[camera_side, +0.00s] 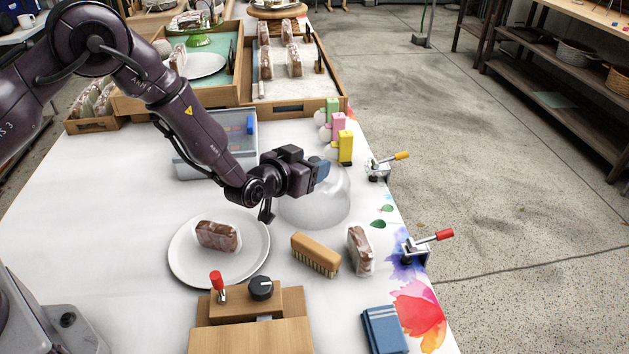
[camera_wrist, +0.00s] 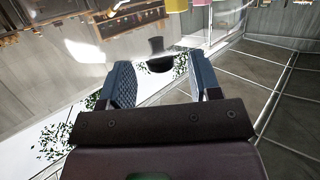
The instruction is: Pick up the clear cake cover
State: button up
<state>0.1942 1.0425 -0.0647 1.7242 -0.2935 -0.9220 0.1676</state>
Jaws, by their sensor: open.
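The clear cake cover (camera_side: 316,208) is a see-through dome standing on the white table near its right edge. My gripper (camera_side: 321,169) is at the top of the dome, reaching in from the left. In the wrist view my gripper's two blue-grey fingers (camera_wrist: 163,78) are apart, with a dark knob-like shape (camera_wrist: 158,62) showing between and just beyond them. I cannot tell whether the fingers touch it. In the side view the knob is hidden by the fingers.
Yellow, pink and green items (camera_side: 345,146) stand close behind the cover. A clamp (camera_side: 378,170) with a yellow handle is right of it. A brush (camera_side: 315,254), a wrapped brownie (camera_side: 360,250) and a plate (camera_side: 188,275) lie in front. A grey bin (camera_side: 188,166) is behind left.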

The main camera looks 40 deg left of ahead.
jog(key=shift+w+f, duration=0.1)
jog(key=shift+w, duration=0.2)
grip_shut()
jog(key=shift+r, duration=0.2)
